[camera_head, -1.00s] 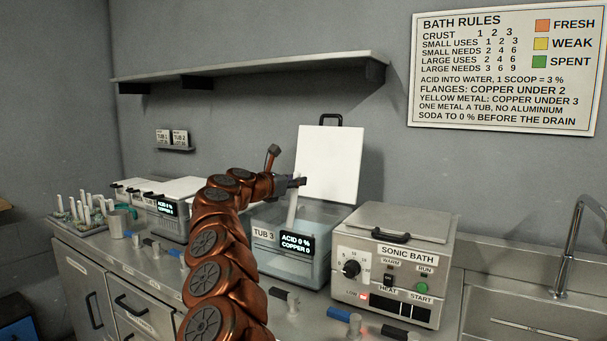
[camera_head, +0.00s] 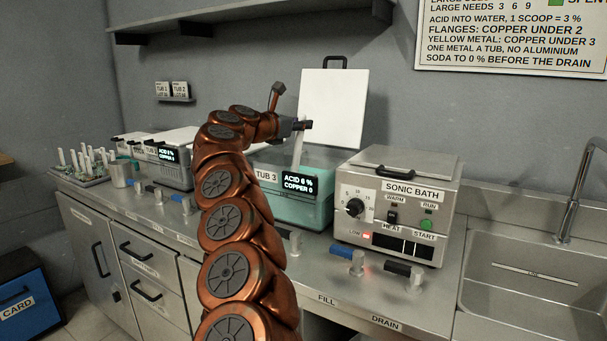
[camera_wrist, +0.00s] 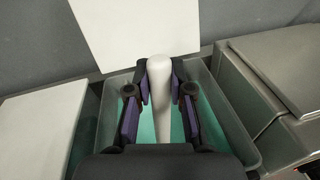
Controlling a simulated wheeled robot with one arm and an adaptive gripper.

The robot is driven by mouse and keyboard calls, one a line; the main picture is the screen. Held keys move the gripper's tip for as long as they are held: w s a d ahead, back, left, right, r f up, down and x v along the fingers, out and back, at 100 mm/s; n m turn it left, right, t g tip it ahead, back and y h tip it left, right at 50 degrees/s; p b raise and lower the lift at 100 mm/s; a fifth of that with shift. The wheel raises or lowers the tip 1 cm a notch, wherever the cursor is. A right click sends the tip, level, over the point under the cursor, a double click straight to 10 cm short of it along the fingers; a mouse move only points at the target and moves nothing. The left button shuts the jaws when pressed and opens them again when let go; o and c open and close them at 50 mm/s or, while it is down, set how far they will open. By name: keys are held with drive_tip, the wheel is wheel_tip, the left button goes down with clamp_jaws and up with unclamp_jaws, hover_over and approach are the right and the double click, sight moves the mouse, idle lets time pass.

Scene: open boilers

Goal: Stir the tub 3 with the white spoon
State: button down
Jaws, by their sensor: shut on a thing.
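Tub 3 (camera_head: 262,205) stands on the counter with its white lid (camera_head: 334,107) upright behind it. Its display (camera_head: 299,184) reads acid 6 %, copper 0, and the liquid inside is teal. My gripper (camera_head: 302,125) is above the tub, shut on the white spoon (camera_head: 298,150), which points down into the tub. In the wrist view, the gripper (camera_wrist: 160,90) holds the spoon's handle (camera_wrist: 160,68) between its fingers, and the tub's rim (camera_wrist: 232,125) surrounds it. The spoon's lower end is hidden.
The sonic bath (camera_head: 399,205) stands close to the right of tub 3, with the sink (camera_head: 530,285) beyond. Other lidded tubs (camera_head: 170,160) are at the left. A rack (camera_head: 85,170) and a metal cup (camera_head: 121,173) stand farther left. A shelf (camera_head: 240,15) hangs above.

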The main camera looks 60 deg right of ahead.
wheel_tip(320, 180, up, 14)
drive_tip(key=p, duration=1.3)
drive_tip(key=shift+r+p, duration=0.15)
drive_tip(key=shift+p, duration=0.15)
drive_tip(key=shift+r, duration=0.1)
idle(0.9)
wheel_tip(320, 180, up, 4)
drive_tip(key=p, duration=0.3)
drive_tip(key=shift+p, duration=0.4)
